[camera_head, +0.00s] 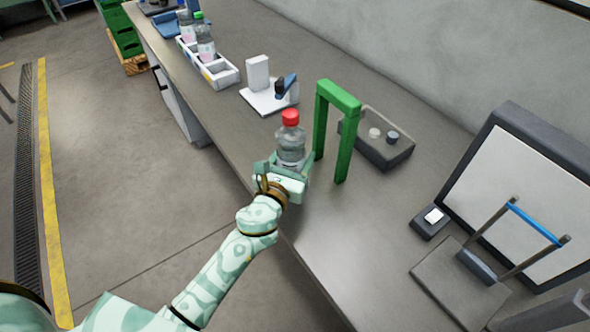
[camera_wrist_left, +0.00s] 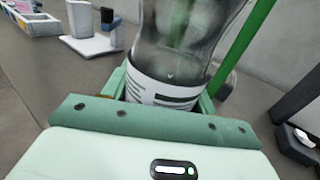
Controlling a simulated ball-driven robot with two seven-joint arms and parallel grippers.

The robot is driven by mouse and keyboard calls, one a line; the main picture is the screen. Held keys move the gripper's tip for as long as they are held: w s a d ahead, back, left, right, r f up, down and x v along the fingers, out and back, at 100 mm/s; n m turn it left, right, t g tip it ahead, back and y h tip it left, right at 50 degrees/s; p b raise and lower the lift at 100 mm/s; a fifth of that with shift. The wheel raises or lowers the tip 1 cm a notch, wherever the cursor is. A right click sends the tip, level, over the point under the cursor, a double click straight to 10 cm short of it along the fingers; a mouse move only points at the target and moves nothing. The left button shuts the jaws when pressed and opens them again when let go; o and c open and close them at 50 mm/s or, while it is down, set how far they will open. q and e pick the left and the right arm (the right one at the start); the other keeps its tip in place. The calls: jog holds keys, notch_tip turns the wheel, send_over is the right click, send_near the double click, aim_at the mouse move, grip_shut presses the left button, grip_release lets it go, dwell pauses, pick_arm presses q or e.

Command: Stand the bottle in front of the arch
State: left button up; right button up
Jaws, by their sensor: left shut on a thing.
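A clear bottle with a red cap (camera_head: 290,140) is upright in my left gripper (camera_head: 282,168), beside the green arch on its near left side. In the left wrist view the bottle (camera_wrist_left: 185,50) stands between the green jaws (camera_wrist_left: 160,105), with a white and dark label low on it. The left gripper is shut on it. The green arch (camera_head: 340,97) stands on the bench, and one of its posts (camera_wrist_left: 243,45) shows behind the bottle. Whether the bottle's base touches the bench is hidden by the gripper. My right gripper is not in view.
A white rack (camera_head: 222,78) with bottles stands at the far left of the grey bench (camera_head: 325,235). A white stand (camera_head: 268,98) with a dark blue device is behind the bottle. A dark tray (camera_head: 385,152) sits behind the arch. A screen (camera_head: 530,190) and a wire frame stand right.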

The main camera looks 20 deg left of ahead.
pick_arm(q)
jog(key=shift+w+f, duration=0.2)
jog(key=shift+f, duration=0.05)
jog(key=f+b, duration=0.1)
jog(key=f, duration=0.1)
jog(key=f+b, duration=0.1)
jog(key=b, duration=0.1)
jog(key=shift+w+a+f, duration=0.1)
jog(key=shift+w+f, duration=0.1)
jog(key=shift+f, duration=0.15)
jog(key=shift+r, duration=0.25)
jog(key=shift+f, duration=0.1)
jog(key=o, duration=0.9)
jog(key=shift+f+b, duration=0.2)
jog(key=shift+b, duration=0.1)
jog(key=o, duration=0.5)
jog(key=shift+c, duration=0.2)
jog(key=shift+r, duration=0.1)
